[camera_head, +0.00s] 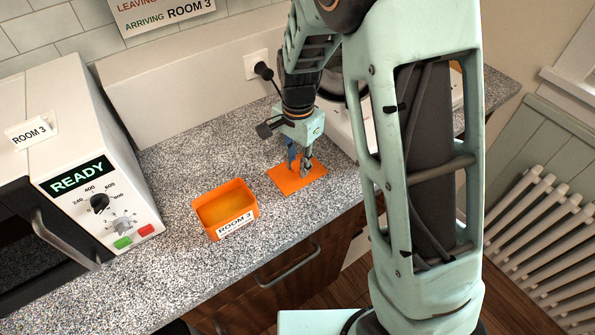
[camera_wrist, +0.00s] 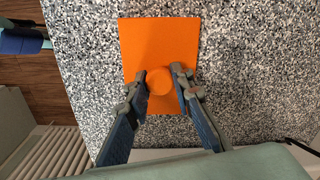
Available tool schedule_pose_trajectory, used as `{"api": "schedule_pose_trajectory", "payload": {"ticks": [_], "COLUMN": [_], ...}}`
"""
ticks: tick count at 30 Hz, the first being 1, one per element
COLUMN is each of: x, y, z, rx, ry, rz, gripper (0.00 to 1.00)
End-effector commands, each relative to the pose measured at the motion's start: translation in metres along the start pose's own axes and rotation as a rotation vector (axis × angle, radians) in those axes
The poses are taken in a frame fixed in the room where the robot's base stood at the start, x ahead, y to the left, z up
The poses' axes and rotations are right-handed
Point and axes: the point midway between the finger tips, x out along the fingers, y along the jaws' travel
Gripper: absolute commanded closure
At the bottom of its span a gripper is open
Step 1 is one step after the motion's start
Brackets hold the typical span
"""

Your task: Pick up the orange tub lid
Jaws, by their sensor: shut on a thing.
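The orange tub lid (camera_head: 287,181) is a flat orange rectangle on the speckled counter, right of the orange tub. In the wrist view the lid (camera_wrist: 160,42) shows a round knob (camera_wrist: 160,81) on its face. My gripper (camera_head: 301,168) reaches down over the lid. In the wrist view my gripper's two fingers (camera_wrist: 160,80) stand on either side of the knob and are shut on it. The lid looks flat; I cannot tell whether it touches the counter. The open orange tub (camera_head: 225,209) carries a "ROOM 3" label.
A white appliance (camera_head: 85,150) with a "READY" display and dials stands at the left. A wall socket with a black plug (camera_head: 258,68) is behind the counter. The speckled counter (camera_head: 180,160) is clear around the tub. A drawer handle (camera_head: 288,270) is below its front edge.

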Motion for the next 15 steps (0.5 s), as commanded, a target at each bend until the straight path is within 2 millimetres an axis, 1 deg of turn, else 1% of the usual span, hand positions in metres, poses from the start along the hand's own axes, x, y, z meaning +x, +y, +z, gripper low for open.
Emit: {"api": "schedule_pose_trajectory", "payload": {"ticks": [1,6,11,15], "x": [0.0076,0.0082,0.0068,0.0], "y": [0.0053,0.0065,0.0069,0.0071], "z": [0.0038,0.0043,0.0043,0.0043], "rx": [-0.001,-0.001,-0.001,-0.001], "ry": [-0.009,-0.011,-0.011,-0.012], "rz": [0.015,0.018,0.019,0.02], "gripper": [0.96,0.96,0.96,0.96]}}
